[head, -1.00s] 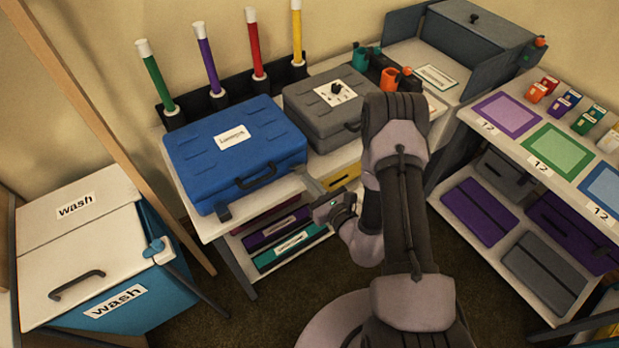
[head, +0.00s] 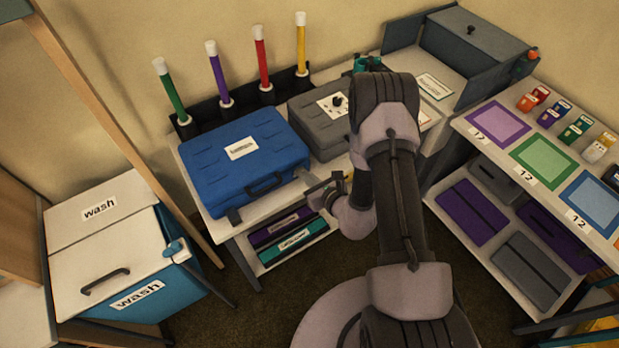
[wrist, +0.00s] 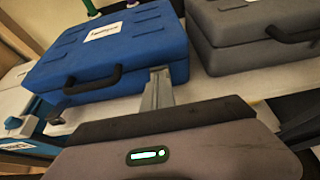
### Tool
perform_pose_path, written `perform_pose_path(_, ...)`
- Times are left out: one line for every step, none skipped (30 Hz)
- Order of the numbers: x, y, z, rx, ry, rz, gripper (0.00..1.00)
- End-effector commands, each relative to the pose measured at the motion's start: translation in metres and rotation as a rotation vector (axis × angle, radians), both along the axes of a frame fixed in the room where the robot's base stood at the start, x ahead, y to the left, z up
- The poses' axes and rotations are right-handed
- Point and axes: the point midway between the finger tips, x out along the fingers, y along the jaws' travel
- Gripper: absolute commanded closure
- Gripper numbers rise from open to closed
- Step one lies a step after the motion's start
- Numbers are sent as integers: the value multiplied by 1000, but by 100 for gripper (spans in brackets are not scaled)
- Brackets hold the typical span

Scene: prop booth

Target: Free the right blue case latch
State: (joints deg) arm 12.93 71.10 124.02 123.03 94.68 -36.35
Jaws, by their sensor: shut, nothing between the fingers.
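The blue case (head: 246,165) lies closed on a pale table, its black handle (head: 264,184) facing front; it also shows in the wrist view (wrist: 115,45). My gripper (head: 308,183) is shut and empty at the case's front right corner. In the wrist view its fingers (wrist: 158,80) overlap the case front right of the handle. The right latch is not clearly seen, hidden by or behind the fingers; I cannot tell whether they touch it.
A grey case (head: 320,140) stands close to the right of the blue one. Coloured tubes (head: 219,75) stand in a rack behind. A wash bin (head: 110,255) is at left. Shelves with coloured mats (head: 497,125) are at right. Flat cases (head: 290,235) lie under the table.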

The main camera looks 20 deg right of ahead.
Motion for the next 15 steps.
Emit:
perform_pose_path(2, 1, 2, 0, -1, 0, 100)
perform_pose_path(1, 0, 1, 1, -1, 0, 100)
perform_pose_path(1, 0, 1, 1, 0, 0, 100)
perform_pose_path(1, 0, 1, 1, 0, 0, 100)
perform_pose_path(1, 0, 1, 1, 0, 0, 100)
perform_pose_path(1, 1, 1, 0, -1, 0, 100)
perform_pose_path(1, 1, 1, 0, -1, 0, 100)
perform_pose_path(1, 1, 1, 1, -1, 1, 100)
perform_pose_path(1, 1, 2, 1, -1, 1, 100)
perform_pose_path(1, 1, 3, 1, -1, 1, 100)
perform_pose_path(1, 1, 4, 1, -1, 1, 100)
perform_pose_path(1, 1, 5, 1, -1, 1, 100)
perform_pose_path(1, 1, 7, 1, -1, 1, 100)
perform_pose_path(1, 1, 9, 1, -1, 1, 100)
perform_pose_path(1, 1, 11, 1, -1, 1, 100)
